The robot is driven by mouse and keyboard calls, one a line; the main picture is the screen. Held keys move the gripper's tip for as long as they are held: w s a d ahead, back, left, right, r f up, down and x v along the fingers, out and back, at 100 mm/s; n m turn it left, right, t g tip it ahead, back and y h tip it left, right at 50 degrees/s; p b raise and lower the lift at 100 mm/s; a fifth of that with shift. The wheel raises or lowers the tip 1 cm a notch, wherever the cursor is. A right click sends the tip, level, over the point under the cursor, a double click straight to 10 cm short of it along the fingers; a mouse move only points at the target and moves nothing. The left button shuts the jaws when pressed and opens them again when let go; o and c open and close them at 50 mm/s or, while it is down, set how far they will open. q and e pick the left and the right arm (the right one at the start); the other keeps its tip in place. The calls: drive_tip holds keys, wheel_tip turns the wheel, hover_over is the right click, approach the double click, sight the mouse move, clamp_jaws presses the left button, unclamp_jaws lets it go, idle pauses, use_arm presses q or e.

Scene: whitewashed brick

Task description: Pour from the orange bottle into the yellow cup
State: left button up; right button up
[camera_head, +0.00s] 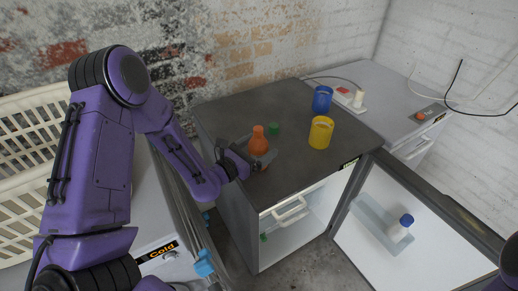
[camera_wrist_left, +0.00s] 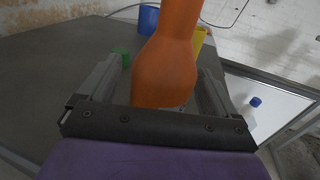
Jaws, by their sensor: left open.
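The orange bottle (camera_head: 259,142) stands upright on the dark top of a small fridge. My left gripper (camera_head: 258,155) is open, with its fingers around the bottle's lower part. In the left wrist view the bottle (camera_wrist_left: 168,62) fills the space between the two fingers (camera_wrist_left: 160,90); I cannot tell whether either finger touches it. The yellow cup (camera_head: 321,132) stands on the same top to the right of the bottle, apart from it. A bit of the cup shows behind the bottle in the wrist view (camera_wrist_left: 199,40). My right gripper is not in view.
A blue cup (camera_head: 322,99) stands behind the yellow one, and a small green object (camera_head: 274,129) sits just behind the bottle. The fridge top (camera_head: 225,110) is otherwise mostly clear. The fridge door (camera_head: 400,235) hangs open at the right, holding a white bottle with a blue cap (camera_head: 401,227).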

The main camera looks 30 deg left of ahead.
use_arm(q)
drive_tip(key=shift+x, duration=1)
drive_tip(key=shift+s+r, duration=0.1)
drive_tip(key=shift+r, duration=0.05)
drive_tip(key=c, duration=1.4)
drive_tip(key=shift+o, duration=0.2)
